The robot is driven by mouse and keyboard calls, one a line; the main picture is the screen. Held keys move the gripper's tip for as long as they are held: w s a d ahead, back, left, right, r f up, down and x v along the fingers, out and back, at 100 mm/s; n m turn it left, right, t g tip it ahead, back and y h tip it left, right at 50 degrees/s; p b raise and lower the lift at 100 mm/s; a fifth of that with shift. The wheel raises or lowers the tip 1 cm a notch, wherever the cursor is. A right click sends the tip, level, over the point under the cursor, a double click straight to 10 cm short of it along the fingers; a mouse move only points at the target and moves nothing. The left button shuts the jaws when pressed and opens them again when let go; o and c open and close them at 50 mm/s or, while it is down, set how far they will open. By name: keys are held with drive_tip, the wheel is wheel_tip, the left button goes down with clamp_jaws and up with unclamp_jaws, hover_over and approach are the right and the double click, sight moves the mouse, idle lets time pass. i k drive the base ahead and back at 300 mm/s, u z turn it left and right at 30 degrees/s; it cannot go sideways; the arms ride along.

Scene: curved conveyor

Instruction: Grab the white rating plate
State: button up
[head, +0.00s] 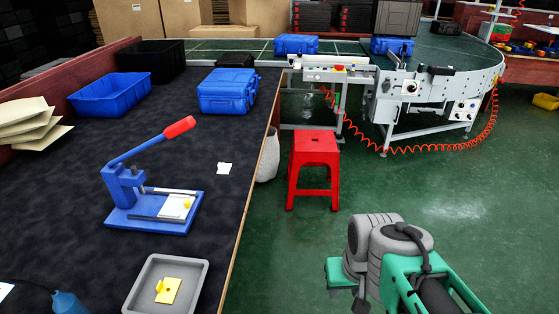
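A small white plate (224,168), which looks like the rating plate, lies flat on the dark table mat. It is right of the blue hand press and near the table's right edge. My arm, with grey joints and green links, is at the lower right, beyond the table edge and over the floor. The end of my arm with my gripper (352,287) is only partly seen there, well apart from the plate. Its fingers cannot be made out, so I cannot tell whether it is open or shut.
A blue press (152,212) with a red-tipped lever stands left of the plate. A grey tray (140,283) holding a yellow piece (168,290) is in front. A blue case (227,91) lies behind. A red stool (314,165) and the curved conveyor (440,68) are to the right.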

sight(222, 169)
drive_tip(key=z, duration=0.5)
drive_tip(key=i, duration=1.5)
drive_tip(key=u, duration=3.2)
